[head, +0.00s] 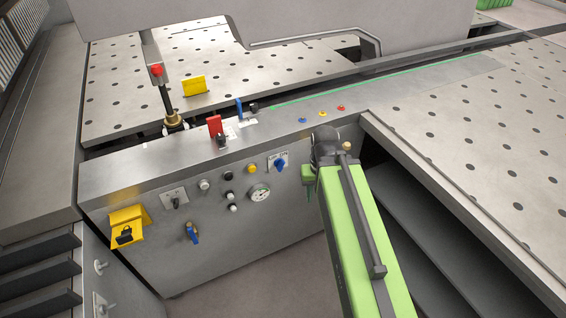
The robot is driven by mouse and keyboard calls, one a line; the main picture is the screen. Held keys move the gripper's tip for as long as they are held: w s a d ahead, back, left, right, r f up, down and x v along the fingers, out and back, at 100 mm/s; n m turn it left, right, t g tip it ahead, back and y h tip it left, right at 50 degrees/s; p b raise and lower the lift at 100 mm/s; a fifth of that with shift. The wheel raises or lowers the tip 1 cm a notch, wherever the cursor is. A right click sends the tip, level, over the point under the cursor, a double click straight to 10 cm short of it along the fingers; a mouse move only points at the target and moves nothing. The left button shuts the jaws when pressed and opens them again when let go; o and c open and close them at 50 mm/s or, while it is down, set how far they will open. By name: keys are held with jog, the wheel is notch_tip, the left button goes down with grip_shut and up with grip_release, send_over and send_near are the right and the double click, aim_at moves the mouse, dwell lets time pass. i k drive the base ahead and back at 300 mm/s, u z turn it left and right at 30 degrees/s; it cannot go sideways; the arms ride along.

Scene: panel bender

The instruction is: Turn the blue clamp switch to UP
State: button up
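A blue rotary switch (280,164) sits on a small pale label plate on the upright front panel, near its top right; I take it as the clamp switch. Its label and exact pointing are too small to read. My gripper (309,182) is partly seen as small green parts below my black wrist, just right of the switch and apart from it in the picture. My green arm hides most of it, so I cannot tell whether it is open or shut.
A yellow button (251,168), a pressure gauge (260,193) and black and white buttons are left of the switch. A blue valve handle (192,232) and yellow lockable box (127,228) are further left. A perforated table (480,130) stands at right.

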aim_at(279, 164)
jog(key=z, duration=0.15)
jog(key=k, duration=0.55)
jog(key=u, duration=0.4)
jog(key=i, duration=0.5)
jog(key=z, duration=0.2)
jog(key=k, duration=0.55)
jog(key=u, duration=2.45)
jog(key=k, duration=0.15)
jog(key=z, duration=0.45)
